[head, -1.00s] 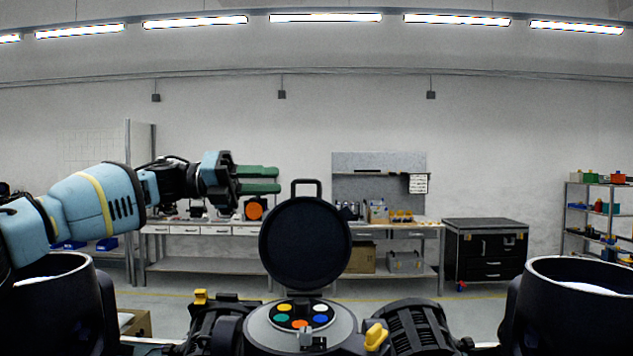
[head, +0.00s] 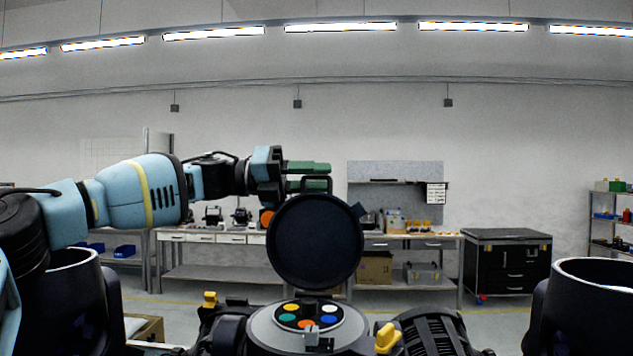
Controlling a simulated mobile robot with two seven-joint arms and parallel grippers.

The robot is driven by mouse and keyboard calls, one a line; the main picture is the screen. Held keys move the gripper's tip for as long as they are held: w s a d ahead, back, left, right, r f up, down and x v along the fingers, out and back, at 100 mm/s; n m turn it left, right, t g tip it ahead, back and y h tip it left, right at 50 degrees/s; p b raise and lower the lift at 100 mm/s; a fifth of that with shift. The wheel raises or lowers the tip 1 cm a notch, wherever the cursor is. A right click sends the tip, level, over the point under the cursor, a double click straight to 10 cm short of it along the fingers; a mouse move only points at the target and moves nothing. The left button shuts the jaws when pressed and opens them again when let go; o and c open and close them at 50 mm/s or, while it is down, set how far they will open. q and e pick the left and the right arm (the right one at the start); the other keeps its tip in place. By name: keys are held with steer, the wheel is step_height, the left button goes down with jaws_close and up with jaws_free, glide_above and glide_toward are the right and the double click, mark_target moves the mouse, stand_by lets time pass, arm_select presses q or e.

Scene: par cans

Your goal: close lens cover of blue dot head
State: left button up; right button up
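A par can head in the lower middle has a round lens plate (head: 270,331) with several coloured dots, one of them blue (head: 328,309). Its round black lens cover (head: 315,242) stands upright, open, behind the plate. A small handle (head: 332,186) is on the cover's top edge. My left gripper (head: 309,176) comes in from the left with green fingers, one above the other with a gap between them. The fingers overlap the handle in the picture; I cannot tell whether they touch it. My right gripper is not in view.
Black open-topped can housings stand at the left (head: 72,265) and right (head: 592,272). Yellow knobs (head: 387,338) flank the middle head. A workbench (head: 215,237) and a black cabinet (head: 507,266) are farther back by the wall.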

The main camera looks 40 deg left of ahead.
arm_select(q)
jaws_close()
steer(key=shift+s, duration=0.1)
stand_by(0.3)
